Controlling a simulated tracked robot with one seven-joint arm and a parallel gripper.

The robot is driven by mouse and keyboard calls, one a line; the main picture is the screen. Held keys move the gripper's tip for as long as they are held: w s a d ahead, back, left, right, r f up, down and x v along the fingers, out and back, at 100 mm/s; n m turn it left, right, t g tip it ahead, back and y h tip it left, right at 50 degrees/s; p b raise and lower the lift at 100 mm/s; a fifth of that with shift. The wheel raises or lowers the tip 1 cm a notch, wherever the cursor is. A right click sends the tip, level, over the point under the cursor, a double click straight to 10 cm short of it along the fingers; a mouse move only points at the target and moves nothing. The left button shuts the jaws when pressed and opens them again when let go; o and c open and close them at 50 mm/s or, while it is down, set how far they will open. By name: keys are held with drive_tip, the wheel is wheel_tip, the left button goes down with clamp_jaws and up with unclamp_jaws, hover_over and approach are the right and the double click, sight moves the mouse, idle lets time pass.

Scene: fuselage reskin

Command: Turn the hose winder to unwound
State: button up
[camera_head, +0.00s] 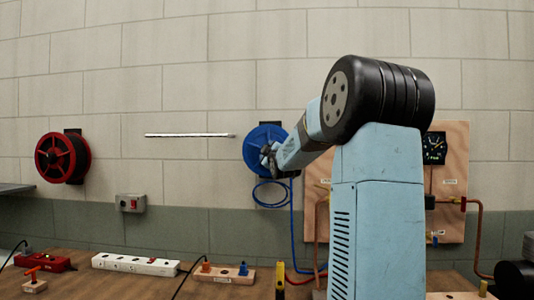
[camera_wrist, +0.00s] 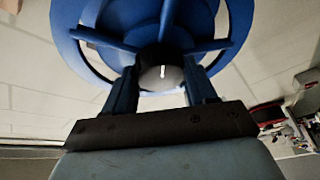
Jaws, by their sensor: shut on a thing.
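The blue hose winder (camera_head: 262,142) is a round wall-mounted reel. A blue hose coil (camera_head: 268,194) hangs below it. My light blue arm reaches across from the right, and my gripper (camera_head: 270,155) is at the lower right of the reel. In the wrist view the winder (camera_wrist: 70,30) fills the top, with blue spokes and a dark round hub knob (camera_wrist: 160,68) carrying a white mark. The gripper (camera_wrist: 162,85) is shut on this hub knob, one finger on each side. My arm hides part of the wall to the right.
A red and black reel (camera_head: 63,158) hangs on the wall at left. A grey box with a red button (camera_head: 131,203) is below it. A wooden panel with a gauge (camera_head: 455,160) is behind my arm. Power strips (camera_head: 136,264) and small items lie on the bench (camera_head: 60,285).

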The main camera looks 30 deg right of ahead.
drive_tip(key=m+g+h, duration=0.2)
drive_tip(key=m+h, duration=0.1)
drive_tip(key=m, duration=0.9)
drive_tip(key=m+g+h, duration=0.3)
drive_tip(key=m+h, duration=0.1)
drive_tip(key=m, duration=0.7)
drive_tip(key=a+m+g+h, duration=0.1)
drive_tip(key=m+g+h, duration=0.2)
drive_tip(key=m, duration=0.9)
drive_tip(key=shift+w+f+m+h, duration=0.3)
drive_tip(key=shift+w+h, duration=0.05)
drive_tip(key=shift+h, duration=0.25)
drive_tip(key=shift+m, duration=0.3)
drive_tip(key=o, duration=0.8)
drive_tip(key=shift+d, duration=0.1)
drive_tip(key=shift+o, duration=1.3)
drive_tip(key=shift+r, duration=0.1)
drive_tip(key=v, duration=1.4)
